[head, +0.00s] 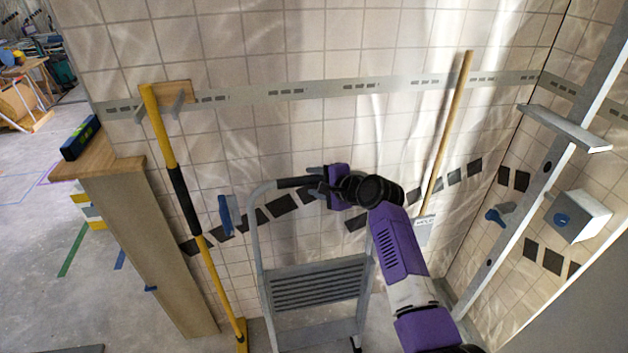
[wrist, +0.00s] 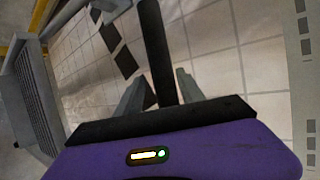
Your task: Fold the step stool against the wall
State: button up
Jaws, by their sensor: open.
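The grey step stool (head: 316,287) stands in front of the tiled wall, with its ribbed step facing up and its hoop frame upright. A black grip (head: 296,183) covers the top bar of the hoop. My gripper (head: 313,178) is at the right part of this grip. In the wrist view, the black grip (wrist: 153,35) runs between the two spread fingers of my gripper (wrist: 160,88), which are open. I cannot tell whether either finger touches it. Part of the stool (wrist: 30,85) shows at the left of the wrist view.
A yellow pole (head: 165,140) with a black sleeve leans left of the stool, beside a wooden-topped cabinet (head: 140,230). A wooden-handled tool (head: 447,130) leans on the wall at right. A metal upright (head: 545,180) and grey box (head: 580,215) are further right.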

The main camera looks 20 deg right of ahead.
jog(key=shift+a+r, duration=0.1)
jog(key=shift+r, duration=0.2)
jog(key=shift+s, duration=0.1)
jog(key=v, duration=0.7)
jog(key=shift+s, duration=0.25)
jog(key=shift+c, duration=0.3)
